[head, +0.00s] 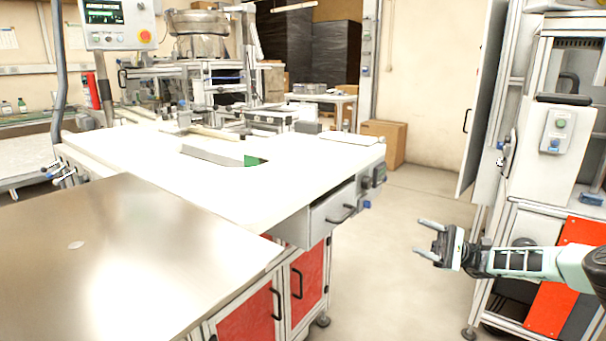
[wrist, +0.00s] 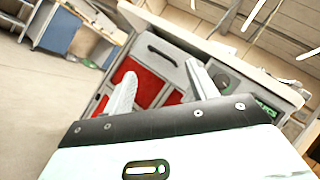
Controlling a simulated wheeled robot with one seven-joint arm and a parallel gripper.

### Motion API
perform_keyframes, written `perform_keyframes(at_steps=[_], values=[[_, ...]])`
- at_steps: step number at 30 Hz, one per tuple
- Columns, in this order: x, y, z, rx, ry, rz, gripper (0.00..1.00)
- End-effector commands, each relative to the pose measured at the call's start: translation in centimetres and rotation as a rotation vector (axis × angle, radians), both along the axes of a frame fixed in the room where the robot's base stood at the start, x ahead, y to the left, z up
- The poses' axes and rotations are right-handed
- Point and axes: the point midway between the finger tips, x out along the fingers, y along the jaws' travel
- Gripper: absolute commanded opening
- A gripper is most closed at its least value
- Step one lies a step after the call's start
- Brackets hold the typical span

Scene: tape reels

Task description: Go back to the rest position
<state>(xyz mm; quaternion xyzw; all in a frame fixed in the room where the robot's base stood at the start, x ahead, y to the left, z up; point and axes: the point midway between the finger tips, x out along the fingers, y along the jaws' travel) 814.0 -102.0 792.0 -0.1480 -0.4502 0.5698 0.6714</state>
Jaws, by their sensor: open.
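My gripper (head: 424,239) is at the right of the head view, over the open floor between the white workbench and the machine frame. Its two fingers point left and stand apart with nothing between them. In the wrist view the two fingers (wrist: 160,88) also show apart and empty, with the workbench's red doors and grey drawer front behind them. My arm reaches in from the right edge of the head view. No tape reel can be made out clearly.
The white workbench (head: 240,205) has a drawer (head: 335,212) and red doors (head: 250,318) below. A steel table (head: 130,250) is at front left. A machine frame with a red panel (head: 560,300) stands right, near my arm. The floor (head: 400,210) between is clear. A cardboard box (head: 388,143) stands behind.

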Motion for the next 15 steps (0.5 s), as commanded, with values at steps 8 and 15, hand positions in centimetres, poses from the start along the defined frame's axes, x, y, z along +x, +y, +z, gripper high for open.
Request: perform_keyframes(at_steps=[8,15], values=[[-2.0,7.5,2.5,-0.166,-0.029,0.155,0.57],[-7.4,16.8,4.7,-0.432,-0.107,0.361,0.57]])
